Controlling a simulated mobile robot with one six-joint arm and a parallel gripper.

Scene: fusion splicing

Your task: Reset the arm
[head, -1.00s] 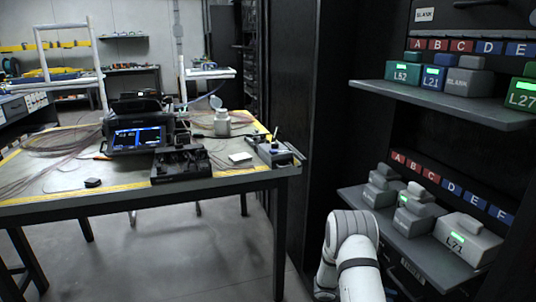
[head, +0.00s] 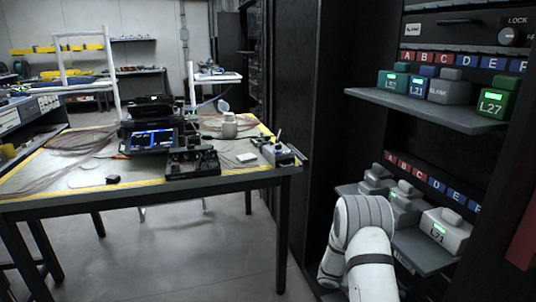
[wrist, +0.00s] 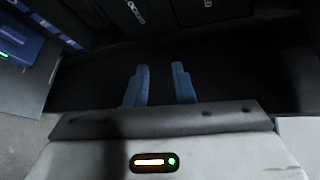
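My gripper (wrist: 162,85) shows in the wrist view as two blue-grey fingers with a clear gap between them. It is open, and I see nothing held between the fingers. Its white housing, with a lit amber bar and a green dot, fills the bottom of that view. In the head view my white arm is bent at the lower right, in front of the lower rack shelf; the gripper itself is hidden there.
The rack's upper shelf (head: 440,113) holds coloured modules, including a green L27 module (head: 496,101). The lower shelf (head: 425,258) holds grey modules, including L71 (head: 445,231). A workbench (head: 225,182) with a fusion splicer (head: 152,139) stands left. Floor between them is open.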

